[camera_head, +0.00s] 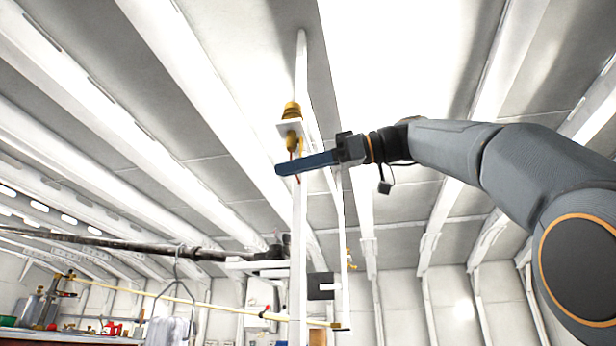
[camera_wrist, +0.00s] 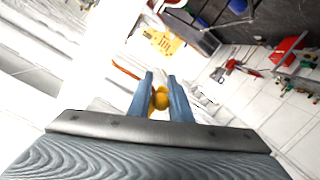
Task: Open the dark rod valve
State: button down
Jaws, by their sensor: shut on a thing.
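A yellow-brass valve fitting (camera_head: 292,112) sits high on a white vertical pipe in the head view, with a white square plate on it. My gripper (camera_head: 281,169) reaches in from the right, its blue fingers crossing the pipe just below the fitting. In the wrist view a rounded yellow part (camera_wrist: 160,98) shows between the blue fingers of my gripper (camera_wrist: 160,78), which are shut on it. A thin red strip (camera_wrist: 126,73) lies just left of the fingertips. I see no clear dark rod at the valve; the fingers may hide part of the handle.
A long dark pipe (camera_head: 110,242) runs across the left, below my gripper. A thin yellow pole (camera_head: 200,303) and a hanging hook (camera_head: 178,270) are lower. A cluttered bench (camera_head: 65,338) stands far lower left. White ceiling beams run overhead.

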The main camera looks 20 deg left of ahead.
jog(key=shift+s+r+n, duration=0.15)
jog(key=shift+r+n, duration=0.05)
jog(key=shift+n, duration=0.1)
jog(key=c, duration=1.7)
grip_release()
jog(key=shift+s, duration=0.1)
jog(key=d, duration=0.2)
jog(key=w+d, duration=0.1)
jog(key=d, duration=0.2)
jog(key=d+r, duration=0.1)
jog(key=d, duration=0.1)
jog(key=shift+w+d, duration=0.2)
jog(key=shift+d, duration=0.15)
